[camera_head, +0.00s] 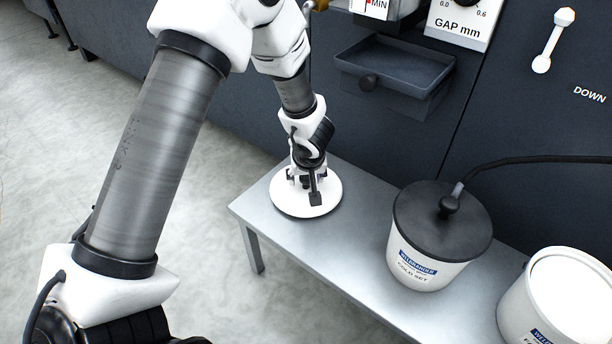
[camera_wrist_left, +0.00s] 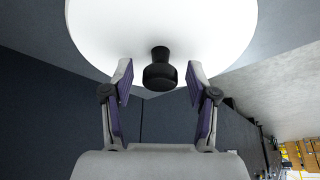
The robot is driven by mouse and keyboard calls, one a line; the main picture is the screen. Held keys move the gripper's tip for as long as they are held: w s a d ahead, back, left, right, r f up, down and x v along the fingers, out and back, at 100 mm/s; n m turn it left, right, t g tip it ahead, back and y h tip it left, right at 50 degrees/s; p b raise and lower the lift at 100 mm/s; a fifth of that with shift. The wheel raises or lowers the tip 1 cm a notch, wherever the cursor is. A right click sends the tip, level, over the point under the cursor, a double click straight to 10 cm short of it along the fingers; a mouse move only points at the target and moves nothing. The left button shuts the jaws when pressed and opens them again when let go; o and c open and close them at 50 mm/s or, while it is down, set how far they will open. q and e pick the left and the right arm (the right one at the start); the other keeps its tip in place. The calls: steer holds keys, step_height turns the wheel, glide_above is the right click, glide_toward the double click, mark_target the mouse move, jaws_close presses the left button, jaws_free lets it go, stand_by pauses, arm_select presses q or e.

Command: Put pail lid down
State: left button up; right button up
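The pail lid (camera_head: 288,203) is a round white disc lying flat at the left end of the grey metal bench. In the left wrist view its white face (camera_wrist_left: 110,30) fills the top, with a black knob (camera_wrist_left: 160,74) at its middle. My left gripper (camera_head: 311,188) is right over the lid. In the wrist view the two fingers (camera_wrist_left: 160,75) stand apart on either side of the knob, with a gap visible on both sides. In the head view the gripper hides the knob. My right gripper is in neither view.
A pail with a dark lid (camera_head: 420,208) and a black hose (camera_head: 530,159) stands on the bench (camera_head: 330,262). A white pail (camera_head: 540,312) stands at the right. A dark drawer tray (camera_head: 395,68) juts from the machine behind. Bench between lid and dark-lidded pail is clear.

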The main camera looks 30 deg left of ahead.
arm_select(q)
steer(key=p+v, duration=0.8)
steer(key=v, duration=0.4)
steer(key=shift+r, duration=0.1)
